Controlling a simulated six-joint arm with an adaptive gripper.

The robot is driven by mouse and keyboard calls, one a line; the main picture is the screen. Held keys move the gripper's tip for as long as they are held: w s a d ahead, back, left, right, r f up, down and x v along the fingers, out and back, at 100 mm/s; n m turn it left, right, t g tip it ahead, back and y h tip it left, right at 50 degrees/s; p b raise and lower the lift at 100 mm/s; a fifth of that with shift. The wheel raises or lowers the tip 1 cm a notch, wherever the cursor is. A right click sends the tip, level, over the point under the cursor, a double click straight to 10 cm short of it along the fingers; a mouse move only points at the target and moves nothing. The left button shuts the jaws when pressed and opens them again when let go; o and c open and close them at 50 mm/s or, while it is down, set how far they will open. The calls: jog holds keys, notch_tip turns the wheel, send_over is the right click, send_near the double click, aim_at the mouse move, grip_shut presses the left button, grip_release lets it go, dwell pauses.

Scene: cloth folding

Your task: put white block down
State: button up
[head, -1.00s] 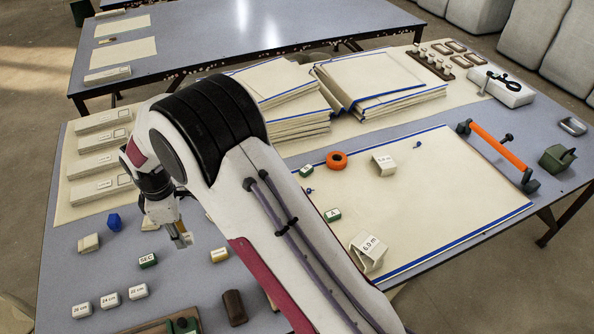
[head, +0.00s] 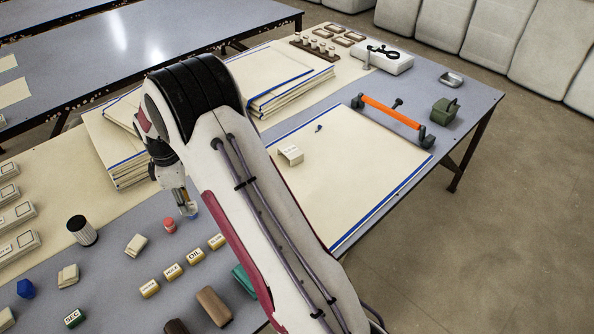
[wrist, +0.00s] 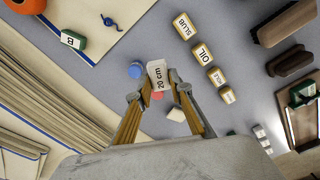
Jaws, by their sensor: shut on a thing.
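The white block marked "20 cm" (wrist: 157,76) is between the fingertips of my gripper (wrist: 154,86) in the wrist view. My gripper is shut on it, with its label facing the camera. In the head view my gripper (head: 187,210) points down over the grey table, left of my arm link. The block is too small and covered there to make out clearly. How far the block is above the table I cannot tell.
A blue round piece (wrist: 135,70) and a red piece (head: 169,226) are close to the gripper. Labelled blocks such as "OIL" (head: 195,256) stand nearby. Cloth stacks (head: 115,150) lie behind. A flat cloth (head: 350,170) with a white bracket (head: 290,155) is to the right.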

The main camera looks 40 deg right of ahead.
jog(key=s+d+r+n, duration=0.1)
jog(key=d+n, duration=0.4)
jog(key=d, duration=1.3)
jog(key=shift+s+n, duration=0.3)
jog(key=shift+s, duration=0.35)
jog(key=shift+d, duration=0.1)
jog(key=shift+f, duration=3.1)
jog(key=shift+f, duration=1.85)
jog(key=shift+f, duration=0.15)
